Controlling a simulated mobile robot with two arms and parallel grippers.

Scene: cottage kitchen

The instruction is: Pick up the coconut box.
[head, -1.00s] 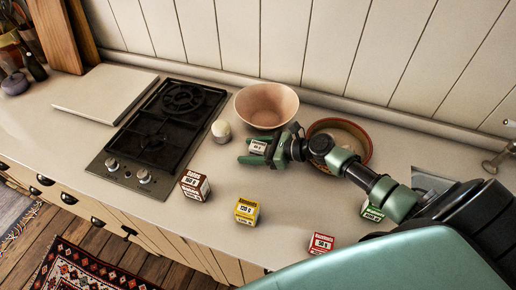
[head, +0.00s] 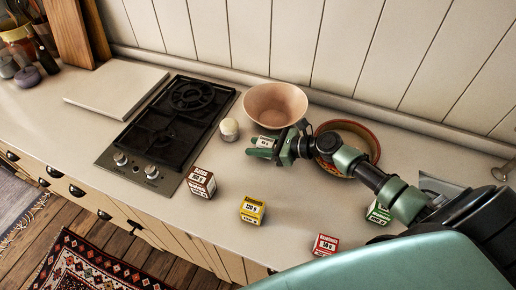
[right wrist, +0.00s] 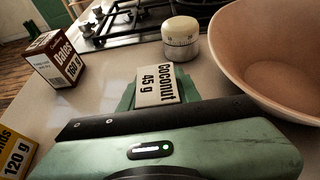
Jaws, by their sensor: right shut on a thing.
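The coconut box (head: 265,142) is a small box with a white label reading "Coconut 45 g". In the head view it is just in front of the pink bowl. My right gripper (head: 260,149) is shut on it, with green fingers on either side. The right wrist view also shows the coconut box (right wrist: 157,86) between the fingers, label facing the camera. I cannot tell whether its bottom is clear of the counter. My left gripper is not in view.
The pink bowl (head: 275,104) and a white timer (head: 229,129) stand close by. A brown-rimmed dish (head: 374,141) is behind my arm. Brown dates (head: 201,182), yellow almonds (head: 252,210), red (head: 325,245) and green (head: 378,213) boxes stand on the counter. The hob (head: 170,130) is left.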

